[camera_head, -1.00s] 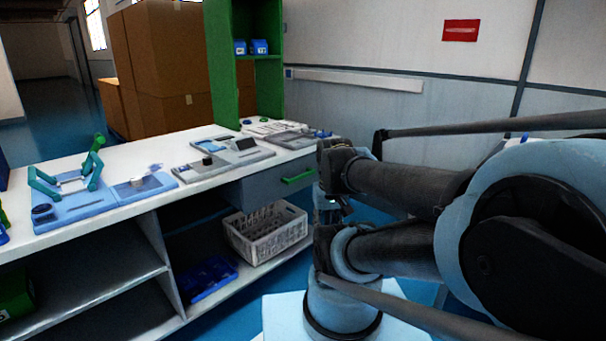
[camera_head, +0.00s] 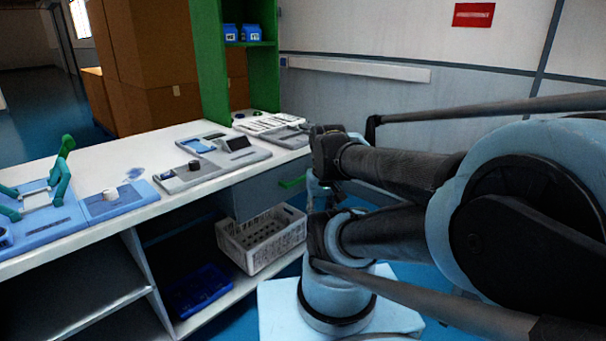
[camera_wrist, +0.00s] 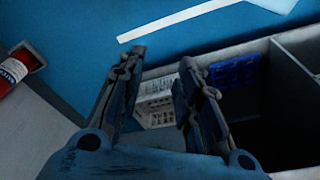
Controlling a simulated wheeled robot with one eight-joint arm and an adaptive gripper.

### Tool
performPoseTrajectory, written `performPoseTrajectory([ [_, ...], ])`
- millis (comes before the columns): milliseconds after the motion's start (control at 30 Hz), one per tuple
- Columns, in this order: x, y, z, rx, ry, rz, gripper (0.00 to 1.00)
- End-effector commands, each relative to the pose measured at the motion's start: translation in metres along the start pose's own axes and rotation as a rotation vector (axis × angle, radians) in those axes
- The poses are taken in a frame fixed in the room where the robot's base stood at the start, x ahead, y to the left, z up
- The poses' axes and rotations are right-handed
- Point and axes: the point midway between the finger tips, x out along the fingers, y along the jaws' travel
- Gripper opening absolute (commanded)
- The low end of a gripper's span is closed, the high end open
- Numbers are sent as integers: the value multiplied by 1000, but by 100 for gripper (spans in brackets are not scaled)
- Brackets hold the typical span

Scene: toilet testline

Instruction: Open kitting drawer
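The kitting drawer (camera_head: 255,194) is a grey box under the right end of the white workbench, and it looks shut. My gripper (camera_head: 319,192) is at the right of the drawer front, partly hidden by my arm. In the wrist view my gripper (camera_wrist: 163,57) has its two fingers apart with nothing between the tips. A small green bit shows low between the fingers there; I cannot tell whether it is the handle. Contact with the handle cannot be made out.
A white crate (camera_head: 228,241) and a blue tray (camera_head: 198,290) sit on the shelf below. Grey trays (camera_head: 243,158) and blue fixtures (camera_head: 128,200) lie on the workbench (camera_head: 105,232). A green shelf rack (camera_head: 212,62) stands behind. A red object (camera_wrist: 14,70) is at left in the wrist view.

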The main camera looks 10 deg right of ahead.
Motion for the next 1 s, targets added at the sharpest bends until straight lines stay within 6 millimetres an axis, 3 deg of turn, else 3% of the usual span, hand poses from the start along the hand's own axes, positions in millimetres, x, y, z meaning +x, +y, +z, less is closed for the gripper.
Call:
performPoseTrajectory([
  [200, -8, 0, 5, 7, 11, -1, 31],
  [367, -22, 0, -15, 67, 7, -8, 31],
  [700, -65, 3, -102, 322, -12, -36, 31],
  [1000, -83, 14, -190, 560, -35, -59, 31],
])
